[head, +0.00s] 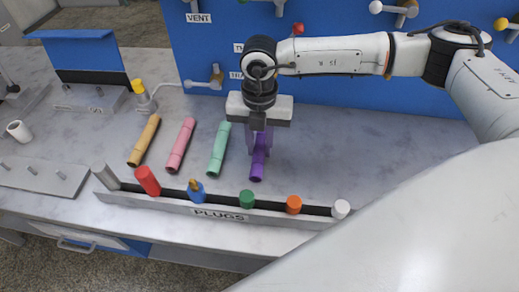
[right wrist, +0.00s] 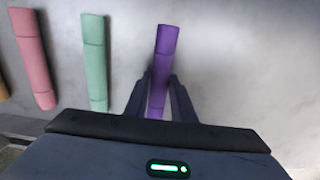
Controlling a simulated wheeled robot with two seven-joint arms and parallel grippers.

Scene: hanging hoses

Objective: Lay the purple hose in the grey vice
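The purple hose (head: 259,160) lies on the grey worktop, right of the green hose. My right gripper (head: 259,137) points down over its far part. In the right wrist view the purple hose (right wrist: 162,62) runs between the two dark fingers (right wrist: 160,82), which stand apart, one on each side. I see no lifting of the hose, and I cannot tell if the fingers touch it. My left gripper is out of view. I cannot make out a grey vice for certain; a grey fixture (head: 12,91) is cut off at the left edge.
Yellow (head: 144,140), pink (head: 181,144) and green (head: 219,149) hoses lie left of the purple one. A PLUGS rack (head: 150,201) runs along the front. A blue panel (head: 330,100) with valves stands behind. The worktop to the right is clear.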

